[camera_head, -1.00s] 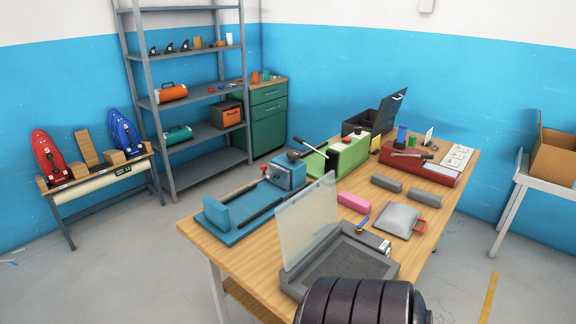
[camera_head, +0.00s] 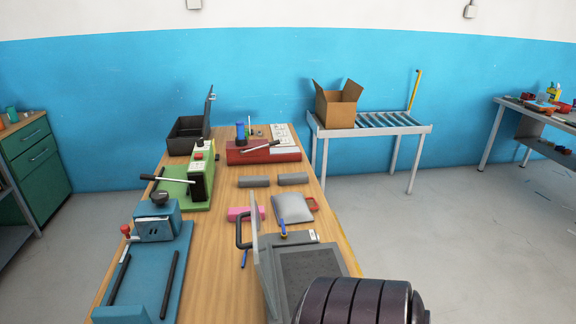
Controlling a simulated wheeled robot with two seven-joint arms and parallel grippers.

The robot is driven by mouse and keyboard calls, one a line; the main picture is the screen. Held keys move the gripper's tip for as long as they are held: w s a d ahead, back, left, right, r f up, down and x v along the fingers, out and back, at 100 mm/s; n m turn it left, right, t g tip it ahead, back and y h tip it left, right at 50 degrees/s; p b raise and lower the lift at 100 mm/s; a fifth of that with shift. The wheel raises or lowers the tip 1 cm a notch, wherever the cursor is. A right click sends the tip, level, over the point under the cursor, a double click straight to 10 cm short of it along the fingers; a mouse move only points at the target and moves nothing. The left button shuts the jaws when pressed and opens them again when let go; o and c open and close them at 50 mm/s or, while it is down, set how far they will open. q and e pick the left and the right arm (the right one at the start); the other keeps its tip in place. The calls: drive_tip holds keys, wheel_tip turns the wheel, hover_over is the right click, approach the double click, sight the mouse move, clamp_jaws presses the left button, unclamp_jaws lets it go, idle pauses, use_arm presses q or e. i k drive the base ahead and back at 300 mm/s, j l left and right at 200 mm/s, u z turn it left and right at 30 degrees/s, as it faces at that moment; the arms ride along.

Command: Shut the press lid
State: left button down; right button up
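The press is a dark grey box (camera_head: 308,264) at the near end of the wooden table, with a recessed dark bed. Its lid (camera_head: 259,255), a pale see-through panel, stands open and nearly upright along the left side of the base. A dark handle (camera_head: 241,232) shows at the lid's far edge. A blue-topped fitting (camera_head: 284,235) is near the far edge of the base. The near right corner of the press is hidden behind a dark ribbed part of my own body. Neither gripper is in view.
Left of the press is a blue clamp fixture (camera_head: 157,222); beyond it are a green lever press (camera_head: 190,180) and a black open case (camera_head: 187,133). A grey pillow-like pad (camera_head: 292,208) and pink block (camera_head: 238,213) lie behind the press. The floor to the right (camera_head: 440,240) is clear.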

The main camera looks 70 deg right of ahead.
sight(264, 254)
drive_tip(key=i+z, duration=0.15)
drive_tip(key=z, duration=0.25)
drive_tip(key=i+z, duration=0.1)
drive_tip(key=z, duration=0.35)
drive_tip(key=i+j+z, duration=0.15)
drive_tip(key=z, duration=0.25)
drive_tip(key=i+j+z, duration=0.1)
drive_tip(key=z, duration=0.3)
drive_tip(key=j+z, duration=0.25)
drive_tip(key=z, duration=0.2)
drive_tip(key=i+j+z, duration=0.1)
drive_tip(key=z, duration=0.3)
drive_tip(key=j+z, duration=0.55)
